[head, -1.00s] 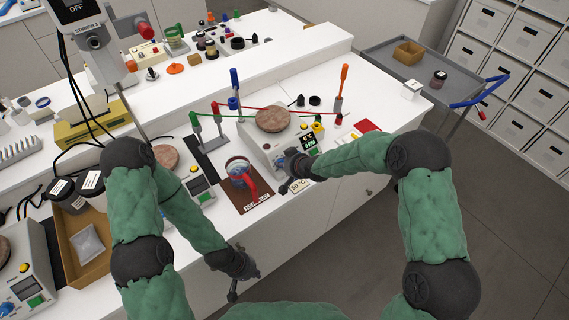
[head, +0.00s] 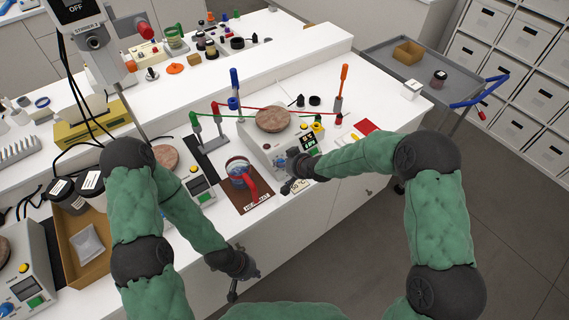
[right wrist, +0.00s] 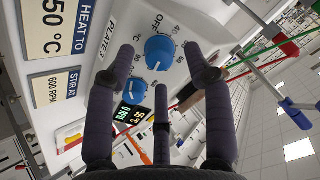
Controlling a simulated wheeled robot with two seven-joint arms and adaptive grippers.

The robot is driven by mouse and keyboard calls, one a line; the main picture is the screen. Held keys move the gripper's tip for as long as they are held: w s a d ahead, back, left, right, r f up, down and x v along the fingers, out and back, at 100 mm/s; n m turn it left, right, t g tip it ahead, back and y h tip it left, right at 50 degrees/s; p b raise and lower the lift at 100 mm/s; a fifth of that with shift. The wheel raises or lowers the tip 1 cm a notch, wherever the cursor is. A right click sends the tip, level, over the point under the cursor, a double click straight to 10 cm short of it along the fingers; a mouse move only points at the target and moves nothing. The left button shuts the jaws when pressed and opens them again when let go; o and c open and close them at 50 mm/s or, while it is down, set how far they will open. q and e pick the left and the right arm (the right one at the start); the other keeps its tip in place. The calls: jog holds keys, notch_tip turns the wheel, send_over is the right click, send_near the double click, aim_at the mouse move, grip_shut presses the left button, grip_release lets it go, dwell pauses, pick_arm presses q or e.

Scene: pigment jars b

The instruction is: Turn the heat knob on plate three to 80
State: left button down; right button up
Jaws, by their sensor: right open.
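Plate three (head: 262,152) is a grey hotplate with a round brown top, at the middle of the bench in the head view. In the right wrist view its front panel shows a blue knob (right wrist: 159,53) beside OFF and °C scale marks, and a second blue knob (right wrist: 135,92) near the display (right wrist: 128,115). My right gripper (right wrist: 164,75) is open and empty, its fingers spread around the first knob's position in the picture; contact cannot be told. In the head view it is close to the panel's front. My left gripper (head: 234,288) hangs before the bench; its jaws are unclear.
Cards reading HEAT TO, with 50 °C visible (right wrist: 53,39), and STIR AT 600 RPM (right wrist: 54,89) stand by the panel. A glass vessel with a red handle (head: 242,176) sits left of plate three.

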jog(key=v, duration=1)
jog(key=shift+r, duration=0.15)
jog(key=shift+s, duration=0.15)
